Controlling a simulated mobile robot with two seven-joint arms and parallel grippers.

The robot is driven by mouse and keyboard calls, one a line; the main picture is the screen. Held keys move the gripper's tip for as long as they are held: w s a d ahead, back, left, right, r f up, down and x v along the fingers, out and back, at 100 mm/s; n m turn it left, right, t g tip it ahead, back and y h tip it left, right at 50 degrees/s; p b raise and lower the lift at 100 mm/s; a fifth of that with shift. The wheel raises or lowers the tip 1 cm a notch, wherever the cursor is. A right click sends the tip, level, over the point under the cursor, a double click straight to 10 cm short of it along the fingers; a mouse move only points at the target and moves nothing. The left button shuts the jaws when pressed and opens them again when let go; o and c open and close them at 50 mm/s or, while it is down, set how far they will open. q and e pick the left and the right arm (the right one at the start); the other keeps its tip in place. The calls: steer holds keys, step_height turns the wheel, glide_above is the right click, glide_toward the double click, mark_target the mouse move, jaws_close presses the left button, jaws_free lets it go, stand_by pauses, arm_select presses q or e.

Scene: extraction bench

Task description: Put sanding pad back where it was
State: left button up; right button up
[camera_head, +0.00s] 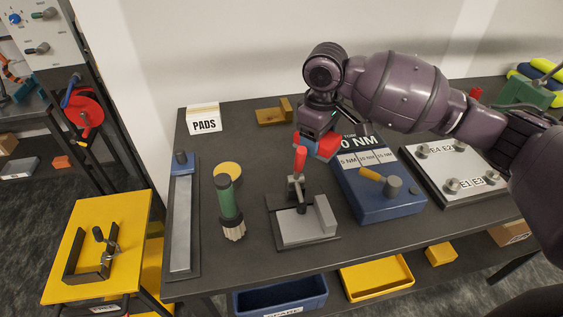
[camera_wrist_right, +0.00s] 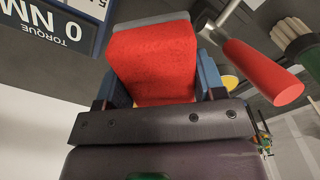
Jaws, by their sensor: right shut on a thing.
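The sanding pad (camera_wrist_right: 152,62) is a red block with a grey layer along its far edge. In the wrist view it sits between the two blue fingers of my right gripper (camera_head: 318,145), which is shut on it. In the head view the pad (camera_head: 329,147) is small and partly covered by the gripper. The gripper is above the bench, just right of the red clamp handle (camera_head: 300,159) and in front of the torque display. A white PADS sign (camera_head: 204,119) stands at the back left of the bench. My left gripper is not in view.
The clamp fixture (camera_head: 310,225) stands below the gripper; its red handle (camera_wrist_right: 262,70) is close by in the wrist view. A blue torque unit (camera_head: 380,205), a green-handled tool (camera_head: 230,205), a yellow disc (camera_head: 229,170) and a brass-coloured bracket (camera_head: 273,113) are nearby. Bench around the PADS sign is mostly clear.

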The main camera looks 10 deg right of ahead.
steer(key=w+a+r+n+b, duration=0.25)
steer(key=w+n, duration=0.25)
steer(key=n, duration=0.3)
step_height(320, 180, up, 6)
steer(key=n+b, duration=0.1)
steer(key=n, duration=1)
glide_above(282, 161)
step_height(282, 161, down, 14)
steer(key=shift+w+r+b, duration=0.1)
steer(key=shift+b, duration=0.45)
steer(key=shift+f, duration=3.15)
steer(key=shift+f, duration=0.15)
steer(key=o, duration=0.9)
